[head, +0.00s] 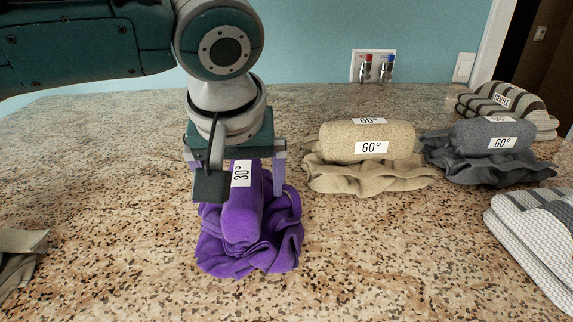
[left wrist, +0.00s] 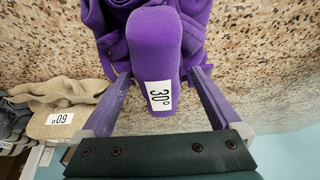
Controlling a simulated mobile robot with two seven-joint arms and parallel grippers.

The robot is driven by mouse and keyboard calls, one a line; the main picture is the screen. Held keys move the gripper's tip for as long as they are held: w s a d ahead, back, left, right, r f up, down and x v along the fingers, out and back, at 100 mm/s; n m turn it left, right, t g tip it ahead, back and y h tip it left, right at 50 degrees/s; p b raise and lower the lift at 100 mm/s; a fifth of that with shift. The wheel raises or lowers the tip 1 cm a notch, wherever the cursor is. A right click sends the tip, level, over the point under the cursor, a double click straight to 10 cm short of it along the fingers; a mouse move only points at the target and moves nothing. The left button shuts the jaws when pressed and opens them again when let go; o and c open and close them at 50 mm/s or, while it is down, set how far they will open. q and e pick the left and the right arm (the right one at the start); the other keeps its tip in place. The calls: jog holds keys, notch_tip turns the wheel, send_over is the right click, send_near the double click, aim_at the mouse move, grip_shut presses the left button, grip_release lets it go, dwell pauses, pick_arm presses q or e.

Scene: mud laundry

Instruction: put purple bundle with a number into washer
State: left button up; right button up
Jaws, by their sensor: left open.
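The purple bundle (head: 250,232) is a rolled cloth on top of a crumpled purple cloth, with a white label reading "30°". It rests on the speckled counter, left of the picture's middle in the head view. My left gripper (head: 243,188) is open, pointing down over the roll's far end. In the left wrist view the labelled end of the purple bundle (left wrist: 154,45) lies between the two fingers of the gripper (left wrist: 160,76), with small gaps beside it. My right gripper is not in view. The washer is not in view.
To the right lie a beige bundle (head: 365,142) and a grey bundle (head: 490,135), both labelled "60°", and a striped bundle (head: 510,108) labelled "GENTLE". A checked folded cloth (head: 530,235) is at the right edge. A pale cloth (head: 18,250) lies far left. The front counter is clear.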

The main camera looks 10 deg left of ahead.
pick_arm(q)
jog(key=shift+c, duration=0.4)
grip_shut()
dwell(0.4)
